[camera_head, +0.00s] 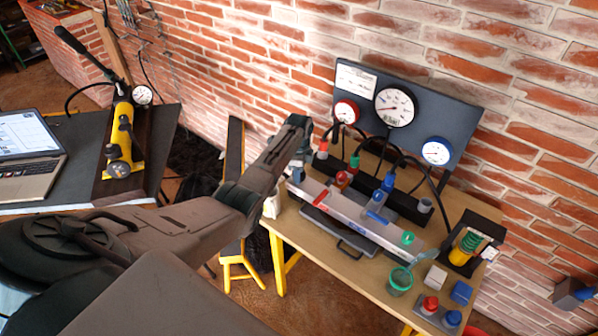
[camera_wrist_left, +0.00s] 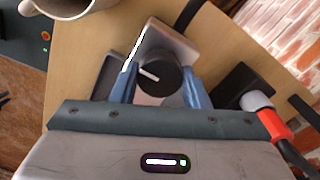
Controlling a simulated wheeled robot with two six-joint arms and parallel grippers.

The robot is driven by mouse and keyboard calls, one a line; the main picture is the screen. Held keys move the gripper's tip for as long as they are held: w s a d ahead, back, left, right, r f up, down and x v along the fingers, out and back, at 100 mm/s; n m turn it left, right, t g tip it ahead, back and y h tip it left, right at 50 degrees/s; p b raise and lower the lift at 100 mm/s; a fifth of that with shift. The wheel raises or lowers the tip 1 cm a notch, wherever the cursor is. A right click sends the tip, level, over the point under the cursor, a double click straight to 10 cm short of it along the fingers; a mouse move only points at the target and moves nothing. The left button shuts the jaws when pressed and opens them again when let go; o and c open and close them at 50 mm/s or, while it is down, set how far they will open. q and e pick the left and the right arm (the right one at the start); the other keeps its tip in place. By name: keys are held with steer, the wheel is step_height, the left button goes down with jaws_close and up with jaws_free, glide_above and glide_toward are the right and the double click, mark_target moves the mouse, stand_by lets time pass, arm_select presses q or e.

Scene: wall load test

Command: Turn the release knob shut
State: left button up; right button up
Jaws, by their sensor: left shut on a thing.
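A round black knob (camera_wrist_left: 157,78) with a white pointer line sits on a small grey metal block (camera_wrist_left: 168,42) in the left wrist view. The pointer slants to the upper left. My left gripper (camera_wrist_left: 158,80) has one blue finger on each side of the knob and is shut on it. In the head view my left arm reaches in from the left to the left end of the wooden table (camera_head: 335,268). The arm hides the knob and fingertips there. My right gripper is not in view.
A white mug (camera_wrist_left: 65,5) stands close to the block. A red-collared hose connector (camera_wrist_left: 272,122) is near the right finger. A gauge panel (camera_head: 450,110), a metal rail (camera_head: 345,212) and several coloured fittings occupy the table by the brick wall. A yellow pump (camera_head: 120,135) and laptop (camera_head: 28,150) stand left.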

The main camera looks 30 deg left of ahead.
arm_select(q)
steer(key=shift+w+r, duration=0.1)
steer(key=shift+r, duration=0.05)
steer(key=o, duration=0.8)
steer(key=shift+o, duration=0.9)
step_height(320, 180, up, 11)
steer(key=b, duration=0.2)
steer(key=shift+b, duration=0.4)
steer(key=shift+f, duration=0.2)
